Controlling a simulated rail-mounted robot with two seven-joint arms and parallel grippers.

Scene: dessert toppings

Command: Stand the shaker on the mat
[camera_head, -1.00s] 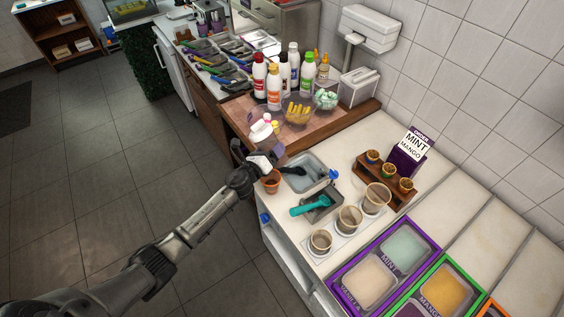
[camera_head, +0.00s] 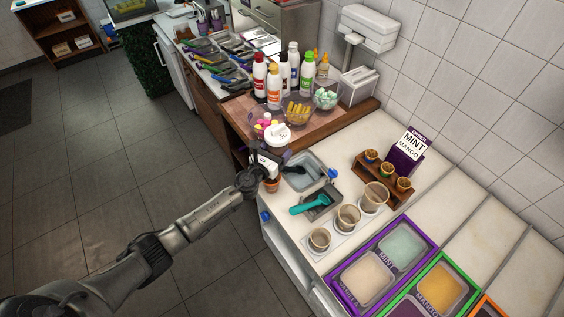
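The shaker (camera_head: 277,134) has a round white lid and stands out in front of the raised counter's near edge. My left gripper (camera_head: 279,156) is just below it and appears shut on its lower part, which the gripper mostly hides. The lid is tilted towards the camera. The mat looks like the pinkish-brown surface (camera_head: 326,121) on the wooden-edged raised counter, behind the shaker. I cannot tell whether the shaker touches it. My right gripper is out of view.
Bowls of toppings, including a bowl of yellow pieces (camera_head: 297,111), and several sauce bottles (camera_head: 274,87) crowd the raised counter. A terracotta pot (camera_head: 272,184) is under my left gripper.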

